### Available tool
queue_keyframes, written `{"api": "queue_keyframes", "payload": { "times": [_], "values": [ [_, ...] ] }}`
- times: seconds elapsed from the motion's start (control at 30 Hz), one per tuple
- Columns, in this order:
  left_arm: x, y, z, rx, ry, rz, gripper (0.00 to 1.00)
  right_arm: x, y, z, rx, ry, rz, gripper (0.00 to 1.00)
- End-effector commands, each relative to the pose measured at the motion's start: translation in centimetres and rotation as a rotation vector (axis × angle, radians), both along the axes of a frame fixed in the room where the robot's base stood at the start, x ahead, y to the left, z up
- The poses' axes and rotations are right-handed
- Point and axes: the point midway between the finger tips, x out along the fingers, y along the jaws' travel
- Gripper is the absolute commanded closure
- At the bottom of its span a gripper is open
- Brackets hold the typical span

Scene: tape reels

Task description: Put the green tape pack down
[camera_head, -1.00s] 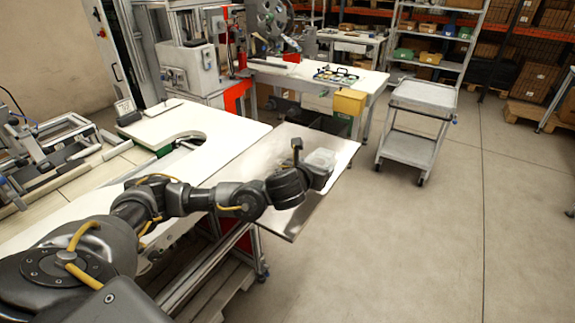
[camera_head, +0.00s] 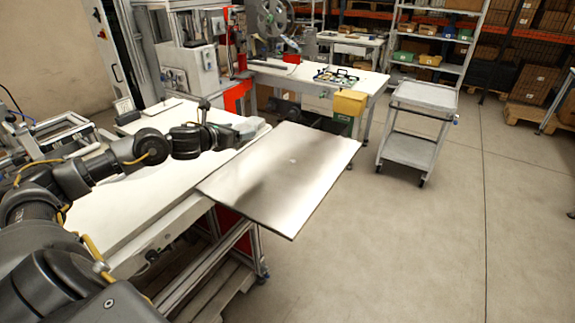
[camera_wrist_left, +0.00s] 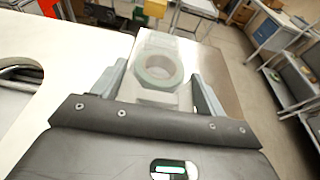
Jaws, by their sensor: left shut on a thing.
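My left gripper (camera_head: 238,130) is shut on the green tape pack (camera_head: 251,127), a pale clear pack. In the left wrist view the pack (camera_wrist_left: 154,46) shows a greenish-white ring of tape between the two fingers of the gripper (camera_wrist_left: 158,88). In the head view the pack is over the white tabletop's (camera_head: 150,180) right part, close to the metal plate's upper left edge. I cannot tell whether it touches the surface. My right gripper is not in view.
The shiny metal plate (camera_head: 290,175) right of the white tabletop is bare. A white bench (camera_head: 290,75) with a tray of parts and a yellow bin (camera_head: 350,102) stand behind. A grey cart (camera_head: 420,100) stands at the right on open floor.

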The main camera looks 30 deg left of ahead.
Motion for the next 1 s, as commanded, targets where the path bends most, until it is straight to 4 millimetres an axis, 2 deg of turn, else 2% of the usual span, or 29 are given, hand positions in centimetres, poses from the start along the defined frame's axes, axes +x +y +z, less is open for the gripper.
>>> {"api": "queue_keyframes", "payload": {
  "times": [0.2, 0.33, 0.5, 0.7, 0.8, 1.0],
  "values": [
    [-0.2, 0.8, 0.9, -0.002, -0.005, -0.019, 0.55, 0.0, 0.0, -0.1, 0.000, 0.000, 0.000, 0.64],
    [-0.3, -0.2, 0.7, -0.004, -0.004, -0.022, 0.55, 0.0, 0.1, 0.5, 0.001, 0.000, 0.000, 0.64],
    [-0.8, -4.1, -0.7, -0.010, -0.004, -0.024, 0.55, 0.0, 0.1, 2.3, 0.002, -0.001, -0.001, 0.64],
    [-1.4, -9.1, -3.5, -0.013, -0.001, -0.021, 0.55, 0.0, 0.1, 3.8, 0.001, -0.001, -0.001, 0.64],
    [-1.6, -10.6, -5.7, -0.010, -0.001, -0.018, 0.55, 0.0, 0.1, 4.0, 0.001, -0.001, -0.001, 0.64],
    [-1.7, -12.3, -8.1, -0.004, -0.003, -0.018, 0.55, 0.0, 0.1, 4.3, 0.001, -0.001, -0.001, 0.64]
  ]
}}
